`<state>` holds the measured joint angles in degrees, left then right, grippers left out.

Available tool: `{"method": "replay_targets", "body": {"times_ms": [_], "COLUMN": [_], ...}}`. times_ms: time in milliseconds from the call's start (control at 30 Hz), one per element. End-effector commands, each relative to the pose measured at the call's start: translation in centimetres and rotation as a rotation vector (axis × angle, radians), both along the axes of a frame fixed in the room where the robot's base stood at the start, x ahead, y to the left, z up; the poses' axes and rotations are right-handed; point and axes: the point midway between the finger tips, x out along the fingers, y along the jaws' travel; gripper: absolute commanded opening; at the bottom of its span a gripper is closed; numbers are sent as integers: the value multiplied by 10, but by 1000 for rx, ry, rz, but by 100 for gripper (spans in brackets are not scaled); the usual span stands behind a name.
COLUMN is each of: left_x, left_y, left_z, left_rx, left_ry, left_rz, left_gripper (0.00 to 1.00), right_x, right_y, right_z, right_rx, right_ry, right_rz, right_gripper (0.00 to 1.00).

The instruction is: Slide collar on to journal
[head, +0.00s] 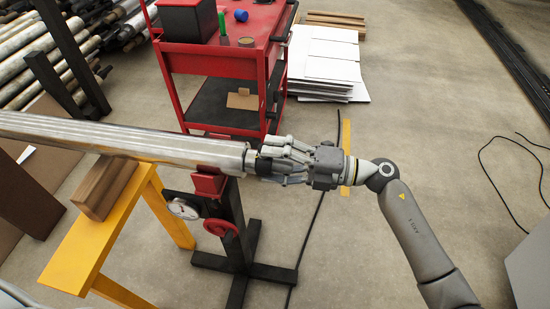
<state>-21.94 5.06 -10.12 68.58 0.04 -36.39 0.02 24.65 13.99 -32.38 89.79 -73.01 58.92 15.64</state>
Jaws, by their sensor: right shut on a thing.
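A long shiny metal roller (130,138) lies level, running from the left edge to the middle of the head view. Its right end narrows toward the journal, which is mostly hidden by my fingers. A small grey ring, apparently the collar (250,160), shows at that end, right against the roller's end face. My right gripper (262,161) comes from the right, in line with the roller, with its fingers shut on the collar. I cannot tell how far the collar sits over the journal. My left gripper is not in view.
A black stand with a red head (209,183), red handwheel (221,228) and a dial gauge supports the roller near its end. A yellow trestle (92,250) with a wooden block (104,188) stands left. A red tool cart (222,55) is behind. Floor on the right is mostly clear.

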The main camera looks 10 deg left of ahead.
Motion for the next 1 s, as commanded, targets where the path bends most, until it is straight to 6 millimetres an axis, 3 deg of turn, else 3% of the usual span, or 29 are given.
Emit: {"method": "replay_targets", "body": {"times_ms": [67, 100, 300, 567, 667, 1000], "left_x": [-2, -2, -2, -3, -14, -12], "left_y": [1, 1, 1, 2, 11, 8], "left_z": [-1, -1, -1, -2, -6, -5], "left_rx": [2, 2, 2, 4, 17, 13], "left_ry": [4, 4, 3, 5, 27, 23], "left_rz": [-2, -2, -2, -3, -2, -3], "left_gripper": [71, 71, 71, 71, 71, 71], "right_x": [0, 0, 0, 0, 0, 1], "right_y": [1, 1, 1, 1, -1, -45], "right_z": [1, 1, 1, 0, -1, -1], "right_rx": [2, 2, 2, 0, -1, -2], "right_ry": [0, 0, 0, 1, 1, 0], "right_rz": [1, 1, 1, 1, 0, -1], "right_gripper": [42, 66, 90, 90, 90, 90]}}
